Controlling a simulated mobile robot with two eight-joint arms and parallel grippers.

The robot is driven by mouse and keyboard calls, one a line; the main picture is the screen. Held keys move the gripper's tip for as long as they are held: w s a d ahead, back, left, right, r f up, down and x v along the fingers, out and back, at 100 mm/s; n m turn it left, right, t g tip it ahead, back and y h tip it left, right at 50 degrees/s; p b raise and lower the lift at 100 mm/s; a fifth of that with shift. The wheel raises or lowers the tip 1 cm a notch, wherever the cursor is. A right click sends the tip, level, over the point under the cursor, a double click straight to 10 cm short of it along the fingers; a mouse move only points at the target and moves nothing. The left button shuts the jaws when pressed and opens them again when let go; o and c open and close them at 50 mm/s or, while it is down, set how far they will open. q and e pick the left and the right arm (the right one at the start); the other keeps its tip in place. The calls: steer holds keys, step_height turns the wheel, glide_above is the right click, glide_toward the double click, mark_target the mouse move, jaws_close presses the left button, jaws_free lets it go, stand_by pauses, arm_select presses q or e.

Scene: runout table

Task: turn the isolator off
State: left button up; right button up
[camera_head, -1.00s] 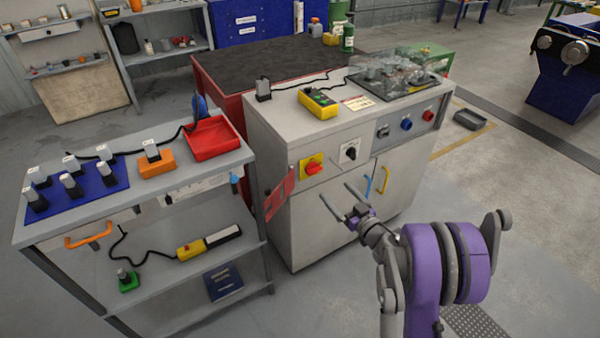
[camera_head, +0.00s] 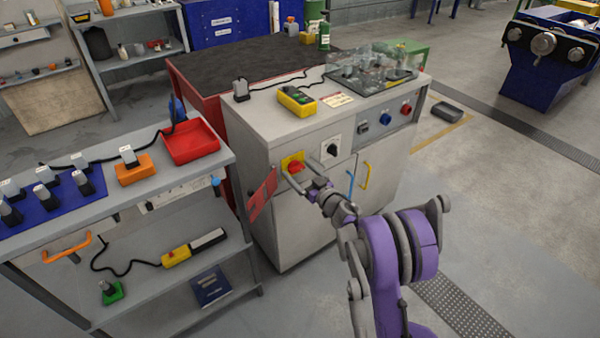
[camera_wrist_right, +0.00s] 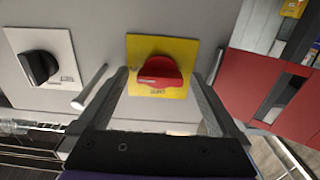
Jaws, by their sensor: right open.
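The isolator is a red rotary knob (camera_head: 295,167) on a yellow plate (camera_head: 284,161), on the front of the grey cabinet. In the right wrist view the knob (camera_wrist_right: 159,77) is near the middle on its yellow plate (camera_wrist_right: 137,46). My right gripper (camera_head: 299,169) is open in front of it, its fingertips close to the knob. In the wrist view the right gripper's fingers (camera_wrist_right: 159,76) appear on either side of the knob; contact cannot be told. My left gripper is not in view.
A black rotary switch (camera_head: 331,150) sits beside the isolator. A red placard (camera_head: 262,195) hangs at its left. Blue (camera_head: 351,183) and yellow (camera_head: 366,176) door handles are below. A shelved trolley (camera_head: 190,188) stands close on the left.

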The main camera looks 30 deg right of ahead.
steer(key=c, duration=1.4)
